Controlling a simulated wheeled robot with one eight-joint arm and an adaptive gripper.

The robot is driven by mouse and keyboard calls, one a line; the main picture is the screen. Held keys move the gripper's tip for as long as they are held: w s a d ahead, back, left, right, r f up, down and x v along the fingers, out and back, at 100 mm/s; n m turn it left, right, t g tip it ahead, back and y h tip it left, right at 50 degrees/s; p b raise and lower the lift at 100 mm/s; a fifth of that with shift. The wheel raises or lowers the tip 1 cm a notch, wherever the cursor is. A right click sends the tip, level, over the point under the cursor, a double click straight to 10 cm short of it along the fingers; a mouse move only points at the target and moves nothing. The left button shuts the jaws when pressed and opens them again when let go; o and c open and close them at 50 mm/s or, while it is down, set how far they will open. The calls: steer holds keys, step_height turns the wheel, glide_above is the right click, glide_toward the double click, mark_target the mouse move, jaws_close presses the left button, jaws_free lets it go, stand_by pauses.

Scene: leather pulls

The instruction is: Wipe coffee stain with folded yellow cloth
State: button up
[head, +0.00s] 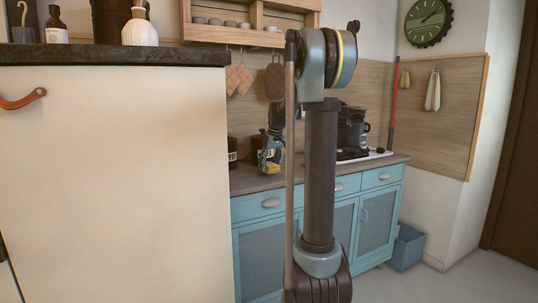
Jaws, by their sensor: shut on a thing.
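My gripper (268,163) is low over the wooden counter (250,183), left of my upright arm link. It is small in the view and shut on a small yellowish thing, which looks like the folded yellow cloth (268,155). I cannot tell whether the cloth touches the counter. No coffee stain can be made out; my gripper and arm cover part of the counter.
Dark jars (232,149) stand left of my gripper. A dark coffee maker (352,129) stands right of my arm, by a stove top (364,155). A tall cream cabinet (115,170) with a dark top fills the left.

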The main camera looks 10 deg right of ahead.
steer(key=shift+d+r, duration=0.1)
steer(key=shift+r, duration=2.7)
